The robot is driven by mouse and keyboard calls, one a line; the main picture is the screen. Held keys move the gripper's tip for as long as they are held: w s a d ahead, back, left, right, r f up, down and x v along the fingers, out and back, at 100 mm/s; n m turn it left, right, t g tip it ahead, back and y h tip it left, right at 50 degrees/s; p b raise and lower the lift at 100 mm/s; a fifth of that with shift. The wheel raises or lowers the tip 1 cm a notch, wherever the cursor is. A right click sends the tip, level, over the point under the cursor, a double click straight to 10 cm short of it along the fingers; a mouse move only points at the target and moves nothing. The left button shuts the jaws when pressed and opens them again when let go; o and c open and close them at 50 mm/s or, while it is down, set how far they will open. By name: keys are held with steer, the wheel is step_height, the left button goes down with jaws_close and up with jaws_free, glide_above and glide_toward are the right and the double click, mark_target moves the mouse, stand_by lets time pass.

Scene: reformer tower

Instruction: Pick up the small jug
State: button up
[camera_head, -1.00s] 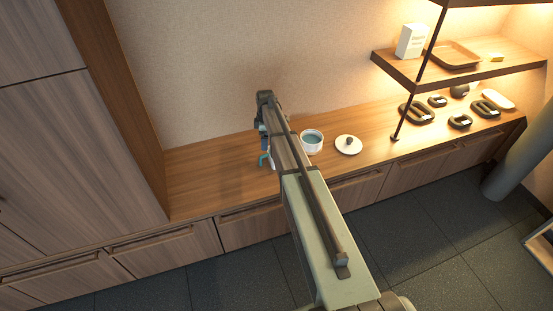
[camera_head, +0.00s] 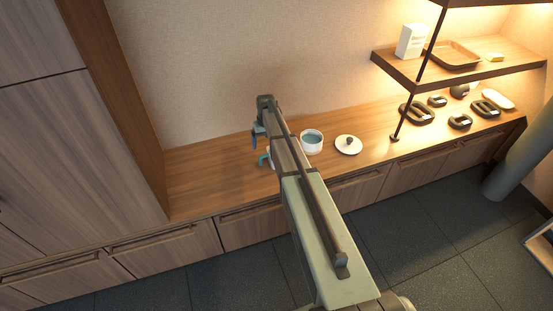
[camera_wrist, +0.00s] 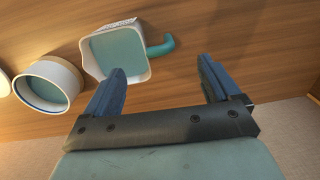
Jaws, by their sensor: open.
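The small jug (camera_wrist: 118,52) is white outside and teal inside, with a teal handle (camera_wrist: 161,46) on its right in the wrist view. In the head view my arm hides most of it, and only the handle (camera_head: 264,158) and a sliver of body show. My gripper (camera_wrist: 158,78) is open, its two blue fingers apart. The handle lies beyond the fingertips, roughly in line with the gap between them, and nothing is held. The left finger overlaps the jug's lower edge in the wrist view; I cannot tell whether they touch.
A round white pot (camera_head: 312,142) stands beside the jug, with a white lid (camera_head: 348,145) to its right. Several dark items (camera_head: 460,121) lie farther right on the wooden counter (camera_head: 205,180). A shelf (camera_head: 400,68) overhangs there. The wall is close behind; the counter's left is clear.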

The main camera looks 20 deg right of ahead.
mark_target(264, 156)
steer(key=f, duration=0.7)
steer(key=shift+a, duration=0.2)
steer(key=f, duration=0.2)
steer(key=w+f, duration=0.1)
steer(key=f, duration=0.1)
steer(key=shift+f, duration=0.55)
jaws_close()
